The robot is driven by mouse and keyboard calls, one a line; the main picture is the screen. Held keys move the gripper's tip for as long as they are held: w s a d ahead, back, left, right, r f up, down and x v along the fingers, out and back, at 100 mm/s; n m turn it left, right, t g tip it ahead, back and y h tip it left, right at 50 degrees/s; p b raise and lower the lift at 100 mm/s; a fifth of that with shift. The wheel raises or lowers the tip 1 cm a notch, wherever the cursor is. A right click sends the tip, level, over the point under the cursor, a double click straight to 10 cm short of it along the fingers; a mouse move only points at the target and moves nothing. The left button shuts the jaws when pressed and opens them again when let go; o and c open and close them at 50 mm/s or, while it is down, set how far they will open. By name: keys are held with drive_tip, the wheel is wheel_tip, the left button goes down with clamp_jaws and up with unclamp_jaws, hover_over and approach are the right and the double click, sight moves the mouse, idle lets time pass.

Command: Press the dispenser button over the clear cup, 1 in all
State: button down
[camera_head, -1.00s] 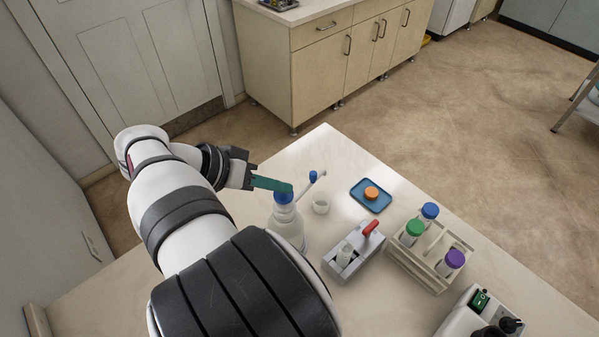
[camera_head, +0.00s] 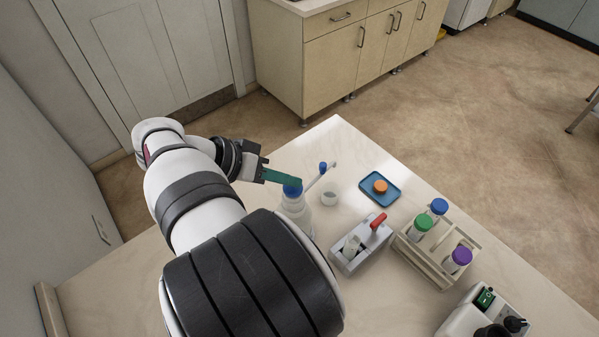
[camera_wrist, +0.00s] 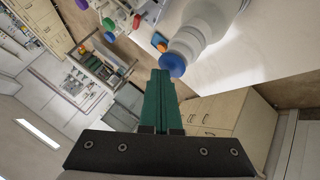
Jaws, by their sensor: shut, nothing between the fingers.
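A white pump bottle (camera_head: 297,215) with a blue button (camera_head: 293,191) on top stands on the table. A small clear cup (camera_head: 329,199) stands just right of it. My gripper (camera_head: 296,181) has teal fingers, closed together and empty. Their tips are at the blue button in the head view, overlapping its upper edge. In the wrist view the closed fingers (camera_wrist: 159,76) lie just left of the blue button (camera_wrist: 172,66), with the bottle (camera_wrist: 207,28) beyond. I cannot tell whether they touch the button or whether it is pressed down.
A thin white rod or spout with a blue piece (camera_head: 322,167) is behind the cup. A blue tray (camera_head: 367,198) holds an orange cap (camera_head: 380,186). A grey holder (camera_head: 345,264) with a red handle (camera_head: 378,221) and a rack (camera_head: 415,263) of capped vials stand to the right.

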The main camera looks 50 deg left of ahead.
sight(287, 189)
drive_tip(key=shift+r, duration=0.1)
idle(0.3)
drive_tip(key=shift+r, duration=1.1)
wheel_tip(287, 189, up, 5)
idle(0.6)
